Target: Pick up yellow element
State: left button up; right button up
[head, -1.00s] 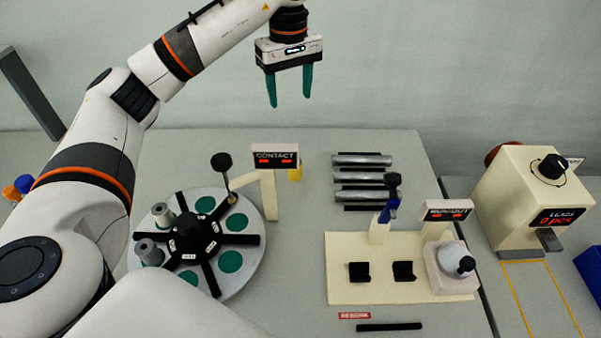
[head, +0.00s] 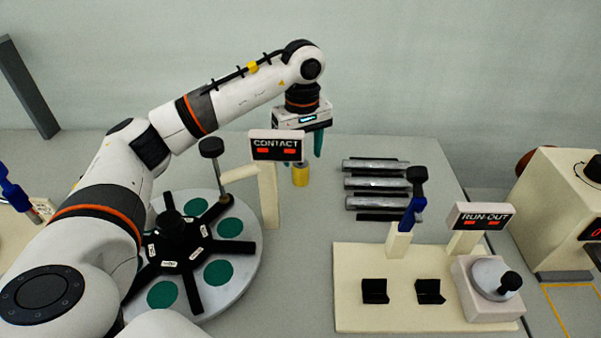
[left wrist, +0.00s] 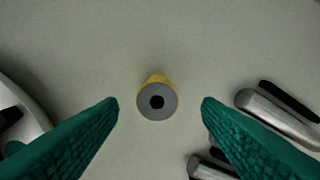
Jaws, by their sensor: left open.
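The yellow element (head: 300,175) is a small cylinder standing on the table behind the CONTACT sign. In the left wrist view the yellow element (left wrist: 157,99) has a grey top with a dark central hole, and it lies between and beyond the fingertips. My left gripper (head: 304,150) is above it with green fingers, partly hidden by the CONTACT sign. In the left wrist view the left gripper (left wrist: 160,103) is open and empty, with a finger on either side of the element and not touching it. My right gripper is not in view.
The CONTACT sign (head: 277,147) on its cream post stands close in front of the element. A round dial (head: 245,262) with green pads is at the left. Metal spindles (head: 376,184) lie on a rack to the right. A cream RUN-OUT fixture (head: 350,320) stands front right.

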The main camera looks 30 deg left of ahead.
aim_at(301, 169)
pick_arm(q)
notch_tip(301, 169, down, 6)
jog(key=shift+a+r+p, duration=0.1)
jog(key=shift+r+p, duration=0.05)
jog(key=shift+p, duration=0.15)
jog(key=c, duration=1.1)
